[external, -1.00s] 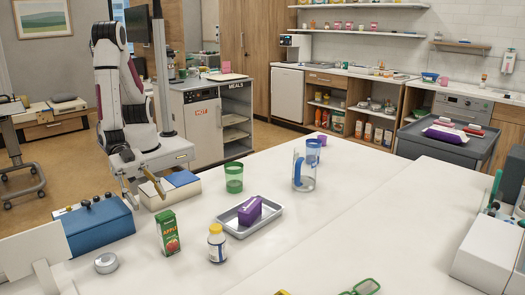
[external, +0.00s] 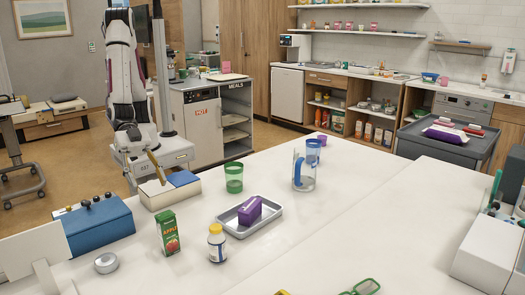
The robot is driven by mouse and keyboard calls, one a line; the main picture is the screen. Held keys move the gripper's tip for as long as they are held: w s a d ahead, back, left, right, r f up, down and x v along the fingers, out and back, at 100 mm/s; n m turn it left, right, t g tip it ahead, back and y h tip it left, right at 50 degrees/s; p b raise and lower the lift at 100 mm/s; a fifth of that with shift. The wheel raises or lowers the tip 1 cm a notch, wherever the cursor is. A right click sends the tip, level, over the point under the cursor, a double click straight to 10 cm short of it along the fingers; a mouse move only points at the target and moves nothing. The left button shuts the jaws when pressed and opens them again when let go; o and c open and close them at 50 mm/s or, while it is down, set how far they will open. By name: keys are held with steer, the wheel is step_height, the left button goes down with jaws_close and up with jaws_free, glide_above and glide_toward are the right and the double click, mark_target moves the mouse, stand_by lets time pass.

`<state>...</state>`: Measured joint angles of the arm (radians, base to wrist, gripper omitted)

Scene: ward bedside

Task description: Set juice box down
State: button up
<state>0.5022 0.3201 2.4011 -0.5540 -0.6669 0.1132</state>
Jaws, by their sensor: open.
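A green juice box (external: 168,233) with a red apple and the word APPLE stands upright on the white table, near its front left. My gripper (external: 155,166) is behind and above it, over the far left edge of the table by a white and blue box. It is open, holds nothing that I can see, and is clear of the juice box. The fingers are small and partly hard to make out.
A white bottle with a yellow cap (external: 216,243) stands just right of the juice box. A green cup (external: 234,179), a clear jug with a blue handle (external: 303,172) and a blue box (external: 97,226) stand around. The table's right middle is clear.

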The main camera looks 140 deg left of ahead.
steer(key=s+a+r+g+h, duration=0.1)
steer(key=s+a+r+g, duration=0.2)
steer(key=s+a+r, duration=0.65)
steer(key=s+a+r+g+y, duration=0.1)
steer(key=s+a, duration=0.3)
steer(key=s, duration=0.6)
steer(key=s+a+r+g+y, duration=0.1)
steer(key=s+a, duration=0.4)
steer(key=s, duration=0.5)
steer(key=shift+r+g, duration=0.3)
steer(key=shift+g, duration=0.4)
